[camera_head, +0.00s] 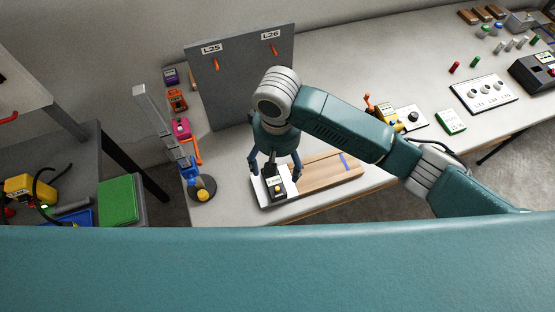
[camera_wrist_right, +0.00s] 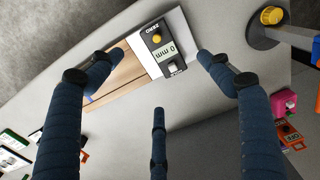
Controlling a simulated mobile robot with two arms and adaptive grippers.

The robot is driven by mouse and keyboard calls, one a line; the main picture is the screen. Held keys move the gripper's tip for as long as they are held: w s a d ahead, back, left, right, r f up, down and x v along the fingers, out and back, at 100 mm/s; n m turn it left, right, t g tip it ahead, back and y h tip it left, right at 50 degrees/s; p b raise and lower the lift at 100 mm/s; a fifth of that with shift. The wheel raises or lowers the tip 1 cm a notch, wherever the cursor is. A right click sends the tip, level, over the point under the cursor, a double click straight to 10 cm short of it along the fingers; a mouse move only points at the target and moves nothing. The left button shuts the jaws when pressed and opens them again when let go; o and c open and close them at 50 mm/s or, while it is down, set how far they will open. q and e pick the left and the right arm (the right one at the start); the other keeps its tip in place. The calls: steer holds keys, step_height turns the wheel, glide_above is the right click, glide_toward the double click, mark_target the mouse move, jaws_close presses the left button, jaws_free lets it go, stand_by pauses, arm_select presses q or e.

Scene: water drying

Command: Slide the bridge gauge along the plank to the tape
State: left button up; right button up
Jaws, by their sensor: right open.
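The bridge gauge (camera_head: 276,187) is a small black box with a yellow knob and a light display. In the right wrist view the gauge (camera_wrist_right: 160,47) reads 0 mm. It sits on a white plate (camera_head: 262,193) at the left end of the wooden plank (camera_head: 322,174). The blue tape (camera_head: 344,160) crosses the plank near its right end; a bit of tape shows in the wrist view (camera_wrist_right: 91,98). My right gripper (camera_head: 275,170) is open above the gauge, its fingers spread on either side. Whether any finger touches it, I cannot tell. My left gripper is not in view.
A round-based stand (camera_head: 203,190) with a yellow knob is close left of the plank. A grey upright panel (camera_head: 240,75) stands behind. A yellow device (camera_head: 388,116) and a green box (camera_head: 451,122) are to the right. The plank between gauge and tape looks clear.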

mark_target(277, 180)
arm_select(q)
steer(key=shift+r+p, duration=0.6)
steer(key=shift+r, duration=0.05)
arm_select(e)
step_height(277, 180, down, 10)
steer(key=shift+f, duration=0.25)
steer(key=shift+c, duration=0.5)
